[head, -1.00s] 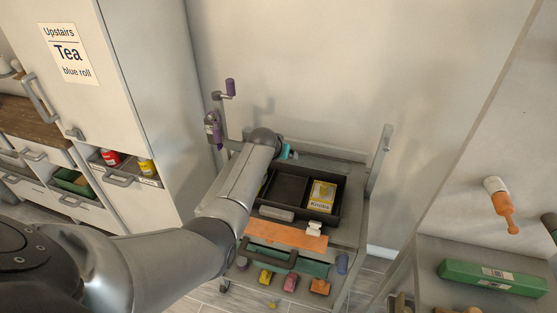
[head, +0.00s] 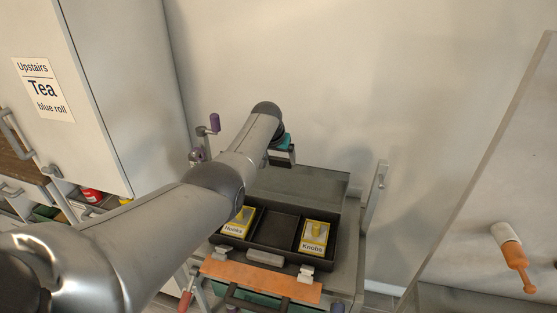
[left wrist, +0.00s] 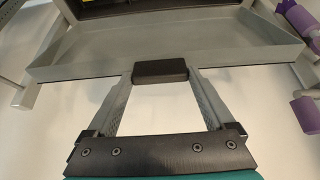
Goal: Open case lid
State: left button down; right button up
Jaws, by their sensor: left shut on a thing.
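The dark case (head: 281,254) sits open on the rolling rack, with its compartments showing from above. Its grey lid (head: 315,184) is behind it, raised off the compartments; its exact tilt is hard to tell. In the left wrist view the lid (left wrist: 215,50) shows its shallow rim and a dark tab (left wrist: 160,71) on its edge. My left gripper (head: 284,152) is at the lid's far edge in the head view, partly hidden by my arm. In the left wrist view the left gripper (left wrist: 160,78) is shut on this tab. My right gripper is not in view.
A yellow Hooks box (head: 238,222) and a yellow Knobs box (head: 314,237) sit in the case. An orange board (head: 262,281) lies in front. The rack's post (head: 376,195) stands right, a purple-handled crank (head: 214,123) left. The wall is close behind.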

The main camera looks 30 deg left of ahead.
pick_arm(q)
jog(key=shift+w+r, duration=0.3)
jog(key=shift+a, duration=0.1)
jog(key=shift+c, duration=0.4)
grip_release()
jog(key=shift+o, duration=0.4)
jog(key=shift+f, duration=0.1)
jog(key=shift+s, duration=0.1)
jog(key=p+v, duration=0.3)
jog(key=v, duration=1.2)
